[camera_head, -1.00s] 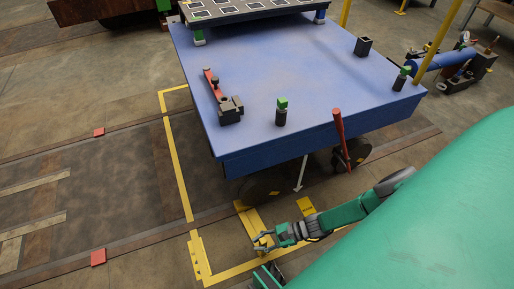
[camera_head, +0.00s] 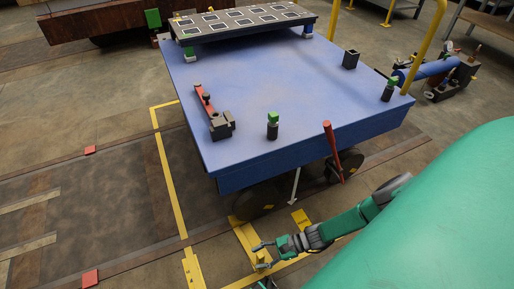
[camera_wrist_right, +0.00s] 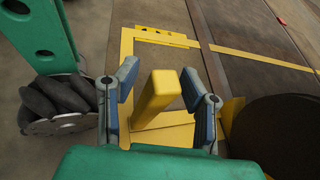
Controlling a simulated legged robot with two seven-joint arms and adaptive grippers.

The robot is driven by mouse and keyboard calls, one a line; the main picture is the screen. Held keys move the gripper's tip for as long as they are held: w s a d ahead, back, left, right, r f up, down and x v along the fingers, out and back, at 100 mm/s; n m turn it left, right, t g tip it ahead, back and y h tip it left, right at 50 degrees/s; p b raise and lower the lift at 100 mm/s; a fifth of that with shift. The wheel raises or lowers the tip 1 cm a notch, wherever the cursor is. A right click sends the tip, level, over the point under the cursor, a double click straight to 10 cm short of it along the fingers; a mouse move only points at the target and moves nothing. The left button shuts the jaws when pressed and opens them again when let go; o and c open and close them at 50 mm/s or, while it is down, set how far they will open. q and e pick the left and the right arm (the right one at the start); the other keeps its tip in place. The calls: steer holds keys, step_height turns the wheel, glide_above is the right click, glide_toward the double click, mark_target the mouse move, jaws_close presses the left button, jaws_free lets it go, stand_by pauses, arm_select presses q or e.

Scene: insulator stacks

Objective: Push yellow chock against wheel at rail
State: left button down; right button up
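The yellow chock (camera_head: 246,240) lies on the floor by the rail, in front of the cart's near wheel (camera_head: 258,203). In the right wrist view its upright yellow post (camera_wrist_right: 157,97) stands between my fingers, above a flat yellow base (camera_wrist_right: 170,134). The dark wheel (camera_wrist_right: 272,135) is at the right there. My right gripper (camera_head: 263,255) is open low over the chock; in the wrist view its fingers (camera_wrist_right: 163,108) are apart on both sides of the post, with gaps visible. Whether the chock touches the wheel is hidden. My left gripper is not in view.
The blue cart deck (camera_head: 290,95) overhangs the wheels. A red lever (camera_head: 332,150) and a second wheel (camera_head: 345,165) are to the right. Another yellow piece (camera_head: 300,218) lies near the wheel. Yellow floor lines (camera_head: 170,180) and open floor lie left.

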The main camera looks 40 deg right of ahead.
steer(key=v, duration=1.1)
step_height(320, 180, up, 8)
steer(key=p, duration=0.7)
steer(key=shift+f, duration=0.1)
